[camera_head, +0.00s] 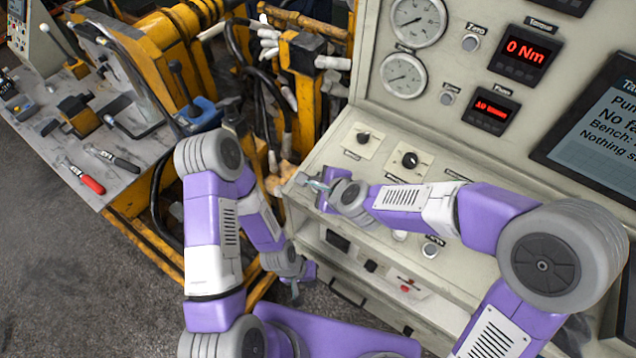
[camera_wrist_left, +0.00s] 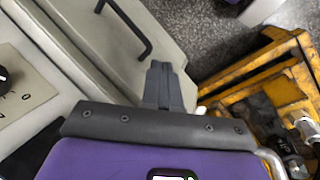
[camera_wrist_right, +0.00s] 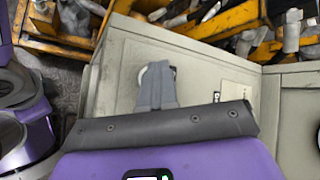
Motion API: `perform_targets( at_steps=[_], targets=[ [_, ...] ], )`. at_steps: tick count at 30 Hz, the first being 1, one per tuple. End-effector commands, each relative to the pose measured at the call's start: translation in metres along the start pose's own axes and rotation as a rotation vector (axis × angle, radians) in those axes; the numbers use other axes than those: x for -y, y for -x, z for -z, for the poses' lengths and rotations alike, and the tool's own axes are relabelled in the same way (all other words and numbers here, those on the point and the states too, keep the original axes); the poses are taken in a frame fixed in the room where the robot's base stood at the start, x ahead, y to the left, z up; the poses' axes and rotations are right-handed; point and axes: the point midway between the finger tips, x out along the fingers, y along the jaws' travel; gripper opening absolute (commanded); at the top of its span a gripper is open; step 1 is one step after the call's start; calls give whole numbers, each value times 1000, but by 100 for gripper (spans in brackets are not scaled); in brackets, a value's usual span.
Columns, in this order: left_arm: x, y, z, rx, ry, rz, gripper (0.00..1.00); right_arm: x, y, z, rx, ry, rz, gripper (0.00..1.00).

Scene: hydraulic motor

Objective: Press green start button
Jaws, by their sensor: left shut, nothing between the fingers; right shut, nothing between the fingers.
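No green button face shows clearly in any view. My right gripper (camera_head: 312,182) is at the left end of the sloped control panel (camera_head: 455,150). In the right wrist view its shut fingers (camera_wrist_right: 157,78) overlap a round fitting with a pale rim (camera_wrist_right: 143,74), whose middle is mostly hidden; I cannot tell its colour or whether the fingertips touch it. My left gripper (camera_head: 296,288) is lower, in front of the bench cabinet. In the left wrist view its shut fingers (camera_wrist_left: 163,82) are empty, above the cabinet front.
The panel holds dark knobs (camera_head: 410,160), gauges (camera_head: 403,75) and displays reading 0 Nm (camera_head: 525,52) and 10 (camera_head: 492,108). A screen (camera_head: 600,135) stands right. A red button (camera_head: 405,288) sits low on the cabinet. Yellow machinery (camera_head: 165,45) and a tool table (camera_head: 80,150) stand left.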

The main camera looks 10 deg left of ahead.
Motion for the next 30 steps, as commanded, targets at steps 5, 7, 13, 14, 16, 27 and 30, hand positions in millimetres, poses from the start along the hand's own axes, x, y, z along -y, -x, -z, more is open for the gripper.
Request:
perform_targets(
  at_steps=[5,7,13,14,16,27,30],
  targets=[
    [-1,4,0,0,0,0,0,2,3,-1,-1,-1,-1,0],
    [-3,7,0,0,0,0,0,4,6,-3,-1,-1,-1,0],
    [-5,14,-1,0,0,0,0,8,12,-8,-1,-1,-1,0],
    [-5,14,-1,0,0,0,0,8,12,-8,-1,-1,-1,0],
    [-5,13,-1,0,0,0,0,8,11,-8,-1,-1,-1,0],
    [-8,22,-1,0,0,0,0,13,18,-13,0,0,-1,0],
    [-12,31,-1,0,0,0,0,19,25,-18,0,1,0,0]
  ],
)
